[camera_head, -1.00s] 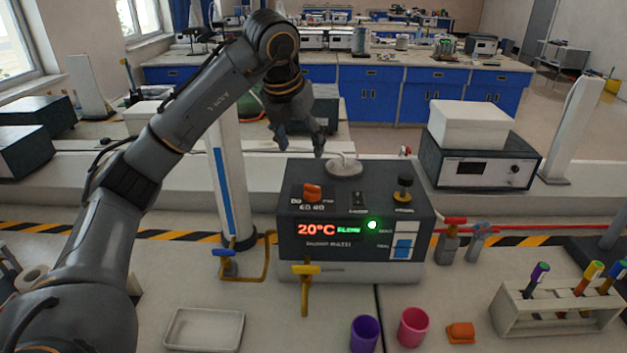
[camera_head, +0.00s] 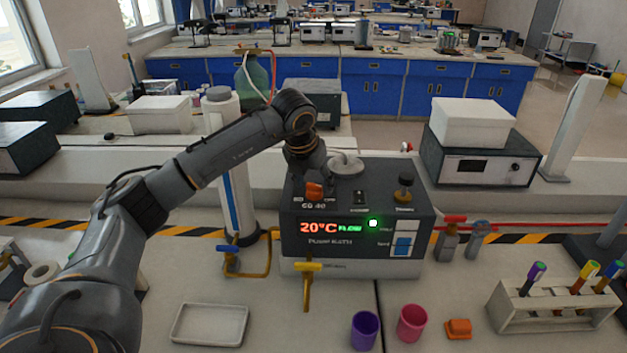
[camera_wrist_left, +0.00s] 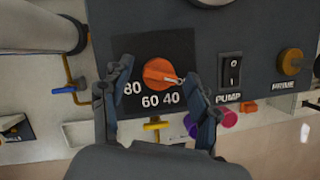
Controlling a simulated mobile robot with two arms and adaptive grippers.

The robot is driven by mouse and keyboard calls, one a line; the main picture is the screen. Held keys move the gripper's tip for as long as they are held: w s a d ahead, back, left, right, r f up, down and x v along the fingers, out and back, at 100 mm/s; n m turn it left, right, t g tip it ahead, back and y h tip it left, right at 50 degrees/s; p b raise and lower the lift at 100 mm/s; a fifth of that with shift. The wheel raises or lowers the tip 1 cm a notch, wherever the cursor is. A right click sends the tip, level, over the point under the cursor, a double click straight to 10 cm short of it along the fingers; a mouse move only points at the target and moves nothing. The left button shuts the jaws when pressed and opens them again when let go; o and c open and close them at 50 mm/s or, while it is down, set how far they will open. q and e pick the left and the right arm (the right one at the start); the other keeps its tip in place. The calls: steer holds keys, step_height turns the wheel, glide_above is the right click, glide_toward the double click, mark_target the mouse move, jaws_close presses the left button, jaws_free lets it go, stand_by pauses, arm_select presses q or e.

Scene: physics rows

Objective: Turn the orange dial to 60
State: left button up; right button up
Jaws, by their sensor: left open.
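The orange dial (camera_head: 314,191) sits on the sloped top of the dark heating bath (camera_head: 300,254), whose display reads 20°C and FLOW in the head view. In the left wrist view the orange dial (camera_wrist_left: 159,72) has 80, 60 and 40 printed below it. Its white mark points right and slightly down, to the right of 40, toward a spot hidden by a finger. My left gripper (camera_wrist_left: 158,78) is open, its fingers on either side of the dial; contact cannot be told. In the head view my arm comes over the dial from behind left, fingertips hardly distinguishable.
A black pump switch (camera_wrist_left: 231,73) and a brass prime knob (camera_wrist_left: 290,62) are right of the dial. A yellow valve (camera_head: 307,268) is at the bath's front. A white tray (camera_head: 210,324), purple cup (camera_head: 364,330) and pink cup (camera_head: 412,322) stand in front.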

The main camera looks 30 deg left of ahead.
arm_select(q)
steer(key=c, duration=1.2)
